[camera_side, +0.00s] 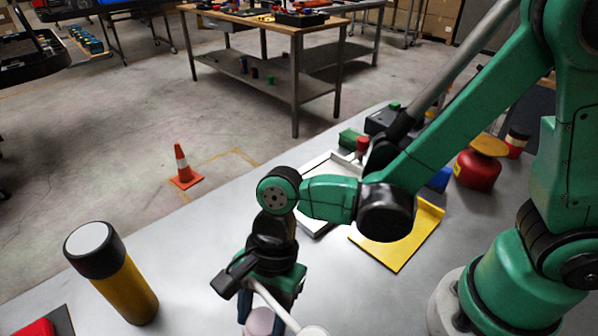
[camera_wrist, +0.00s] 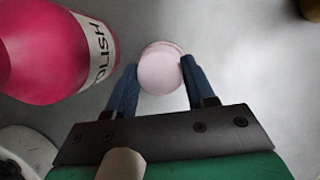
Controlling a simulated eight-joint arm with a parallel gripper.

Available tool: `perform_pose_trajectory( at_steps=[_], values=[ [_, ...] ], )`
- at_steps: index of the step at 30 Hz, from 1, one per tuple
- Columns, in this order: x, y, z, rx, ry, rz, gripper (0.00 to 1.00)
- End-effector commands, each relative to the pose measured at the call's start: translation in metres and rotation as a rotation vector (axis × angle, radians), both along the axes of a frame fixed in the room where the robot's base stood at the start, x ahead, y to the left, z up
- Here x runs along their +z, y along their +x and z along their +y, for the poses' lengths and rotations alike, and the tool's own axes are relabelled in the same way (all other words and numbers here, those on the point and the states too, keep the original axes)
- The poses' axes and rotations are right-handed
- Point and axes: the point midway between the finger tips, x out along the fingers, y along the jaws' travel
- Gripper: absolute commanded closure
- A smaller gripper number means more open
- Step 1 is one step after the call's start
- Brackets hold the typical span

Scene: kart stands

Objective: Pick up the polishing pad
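The polishing pad (camera_wrist: 160,68) is a pale pink round piece, seen almost from above in the wrist view. In the side view the pad (camera_side: 260,321) shows at the bottom edge, partly cut off. My gripper (camera_wrist: 160,66) has one blue finger on each side of the pad, with no clear gap at either side, so it looks shut on it. In the side view my gripper (camera_side: 262,316) points down over the grey table. Whether the pad is lifted off the table cannot be told.
A pink bottle marked POLISH (camera_wrist: 60,50) stands close to the left finger in the wrist view. On the grey table (camera_side: 190,250) are a yellow cylinder with a black cap (camera_side: 125,285), a white tray (camera_side: 325,170), a yellow sheet (camera_side: 400,245) and a red can (camera_side: 478,172).

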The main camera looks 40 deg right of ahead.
Motion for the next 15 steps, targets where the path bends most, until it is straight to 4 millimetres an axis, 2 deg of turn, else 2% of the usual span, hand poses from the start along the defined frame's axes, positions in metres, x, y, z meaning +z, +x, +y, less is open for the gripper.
perform_pose_trajectory(
  at_steps=[1, 2, 15],
  values=[
    [0.0, 0.0, 0.0, 0.0, 0.0, 0.0, 0.92],
    [0.0001, 0.0, 0.0, 0.0, 0.0, 0.0, 1.0],
    [0.0041, 0.0022, 0.0, 0.0, 0.0, 0.0, 1.0]
  ],
)
